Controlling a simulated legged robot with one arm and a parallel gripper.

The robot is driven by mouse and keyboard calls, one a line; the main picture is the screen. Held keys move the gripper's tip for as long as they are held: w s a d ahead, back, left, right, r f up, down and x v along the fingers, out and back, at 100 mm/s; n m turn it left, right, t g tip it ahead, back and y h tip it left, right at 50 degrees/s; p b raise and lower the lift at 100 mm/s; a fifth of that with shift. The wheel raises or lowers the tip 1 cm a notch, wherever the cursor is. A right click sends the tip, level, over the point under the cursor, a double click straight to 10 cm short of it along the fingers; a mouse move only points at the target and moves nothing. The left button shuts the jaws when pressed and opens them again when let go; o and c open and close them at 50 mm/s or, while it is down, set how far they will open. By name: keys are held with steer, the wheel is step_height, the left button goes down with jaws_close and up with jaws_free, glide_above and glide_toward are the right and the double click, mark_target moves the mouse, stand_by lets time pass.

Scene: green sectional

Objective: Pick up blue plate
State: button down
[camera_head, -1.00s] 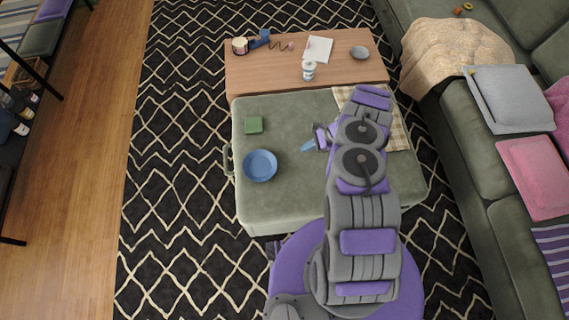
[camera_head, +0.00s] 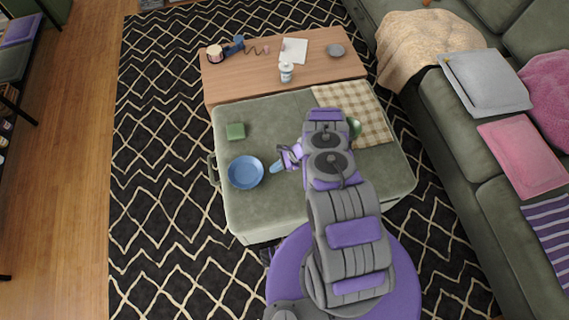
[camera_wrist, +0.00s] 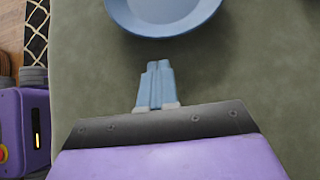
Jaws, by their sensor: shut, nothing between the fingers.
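The blue plate (camera_head: 245,172) lies on the left part of the green ottoman top (camera_head: 290,207). It looks round with a raised rim, and nothing is on it. My gripper (camera_head: 275,168) is just to the right of the plate, pointing at it. In the wrist view the plate (camera_wrist: 163,12) is at the top, cut off by the frame edge. My gripper's blue fingers (camera_wrist: 157,66) are closed together and empty, with a small gap between their tips and the plate's rim.
A wooden table (camera_head: 300,70) with several items adjoins the ottoman. A sofa (camera_head: 470,130) stands at right.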

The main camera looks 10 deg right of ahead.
mark_target(241, 178)
steer(key=shift+a+r, duration=0.1)
steer(key=shift+a, duration=1.15)
steer(key=a, duration=1)
steer(key=shift+a, duration=0.25)
steer(key=shift+d, duration=0.1)
